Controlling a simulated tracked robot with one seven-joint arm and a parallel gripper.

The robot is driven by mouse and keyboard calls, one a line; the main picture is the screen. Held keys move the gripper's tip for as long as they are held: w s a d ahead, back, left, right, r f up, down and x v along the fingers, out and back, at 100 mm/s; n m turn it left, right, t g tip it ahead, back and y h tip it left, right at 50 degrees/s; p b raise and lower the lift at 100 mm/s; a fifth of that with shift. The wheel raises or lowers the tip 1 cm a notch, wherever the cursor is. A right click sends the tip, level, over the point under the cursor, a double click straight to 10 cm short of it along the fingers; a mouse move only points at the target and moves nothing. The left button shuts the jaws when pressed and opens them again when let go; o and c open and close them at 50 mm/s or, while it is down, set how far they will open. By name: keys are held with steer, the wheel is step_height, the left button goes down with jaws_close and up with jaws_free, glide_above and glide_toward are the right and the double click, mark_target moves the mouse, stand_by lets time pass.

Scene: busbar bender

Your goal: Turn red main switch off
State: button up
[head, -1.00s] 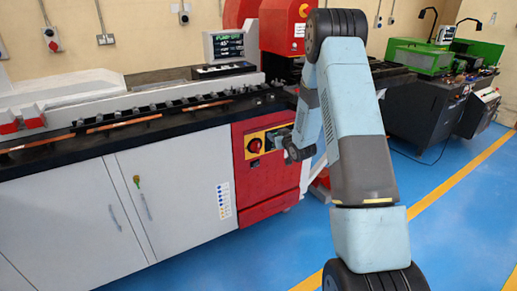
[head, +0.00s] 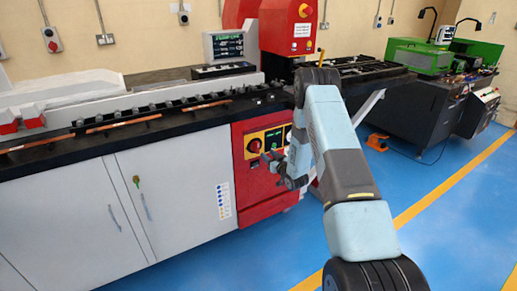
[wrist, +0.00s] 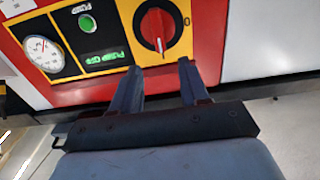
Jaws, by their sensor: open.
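In the head view my gripper (head: 268,162) is just below and right of the switch.
Left of the knob in the wrist view are a green button (wrist: 87,22) and a round gauge (wrist: 43,53). A white cabinet (head: 180,185) stands left of the red panel (head: 262,195). The blue floor (head: 445,235) at the right is open.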

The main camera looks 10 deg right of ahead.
mark_target(258, 146)
steer(key=x, duration=0.9)
steer(key=shift+c, duration=0.2)
